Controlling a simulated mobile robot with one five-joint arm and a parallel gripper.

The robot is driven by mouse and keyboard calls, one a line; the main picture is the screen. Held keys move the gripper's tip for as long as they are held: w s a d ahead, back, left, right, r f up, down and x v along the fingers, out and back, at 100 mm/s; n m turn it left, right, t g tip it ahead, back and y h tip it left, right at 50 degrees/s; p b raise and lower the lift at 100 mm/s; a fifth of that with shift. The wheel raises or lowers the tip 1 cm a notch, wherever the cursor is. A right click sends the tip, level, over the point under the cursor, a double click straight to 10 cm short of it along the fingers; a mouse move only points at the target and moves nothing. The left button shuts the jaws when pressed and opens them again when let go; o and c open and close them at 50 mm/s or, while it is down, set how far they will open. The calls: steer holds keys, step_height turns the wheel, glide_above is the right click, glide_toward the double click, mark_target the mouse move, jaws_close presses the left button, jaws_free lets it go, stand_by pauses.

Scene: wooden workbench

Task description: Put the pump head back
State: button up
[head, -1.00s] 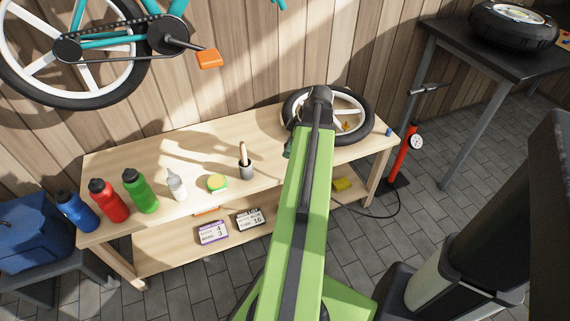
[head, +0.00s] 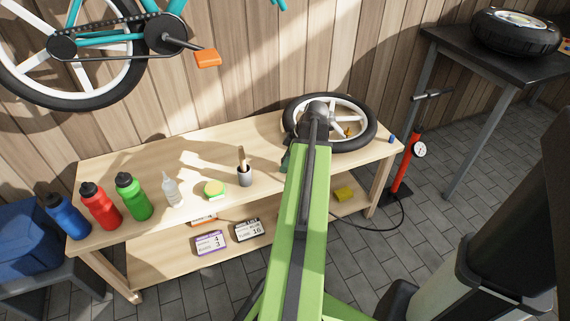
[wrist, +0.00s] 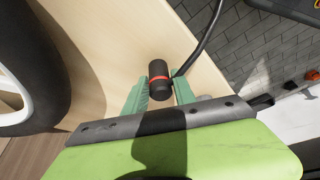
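The pump head, a short black cylinder with a red ring, shows in the wrist view (wrist: 159,80) with a thin black hose (wrist: 208,35) running to its right side. My gripper (wrist: 162,86) has its two teal fingers along either side of it, with little or no gap. Whether they press on it cannot be told. In the head view my green arm covers the pump head and most of the gripper; one teal finger shows over the bench. The red floor pump (head: 405,162) with a round white gauge stands on the floor beyond the bench's right end.
The spoked wheel (head: 366,138) lies on the wooden bench (head: 135,222), close to my gripper. Bottles, a yellow-green tin (head: 214,189) and a grey brush cup (head: 244,176) stand to the left. The hose (head: 372,228) loops on the floor. A dark table (head: 440,50) stands at right.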

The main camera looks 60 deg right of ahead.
steer(key=shift+o, duration=1.3)
steer(key=shift+r, duration=0.1)
steer(key=shift+r, duration=0.2)
steer(key=p+v, duration=1.1)
steer(key=v, duration=0.1)
steer(key=shift+f, duration=0.15)
